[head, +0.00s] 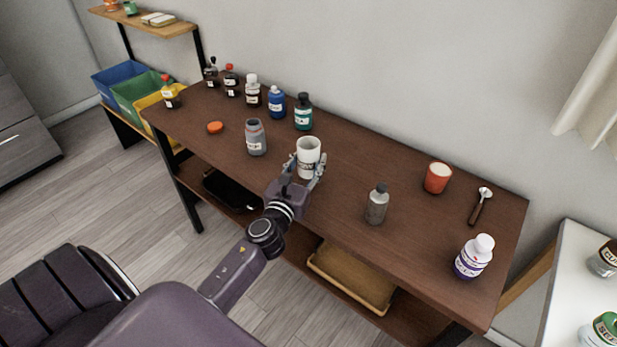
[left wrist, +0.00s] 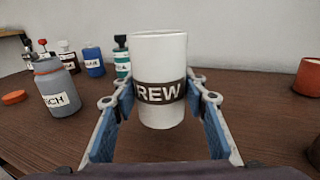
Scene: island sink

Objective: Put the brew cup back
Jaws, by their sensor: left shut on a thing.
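The brew cup (head: 308,152) is a white cup with a dark band. In the left wrist view the cup (left wrist: 159,60) stands upright with the letters "REW" showing on its band. My left gripper (head: 305,170) is shut on the cup, with one finger on each side of it; the fingers also show in the left wrist view (left wrist: 158,112). The cup is at the middle of the brown table (head: 350,180); whether its base touches the top is hard to tell. My right gripper is in neither view.
A grey open jar (head: 256,137) stands left of the cup and a grey bottle (head: 376,204) right of it. A red cup (head: 438,177), a spoon (head: 480,205) and a white-capped bottle (head: 474,256) are farther right. Several bottles line the back left. An orange lid (head: 215,127) lies flat.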

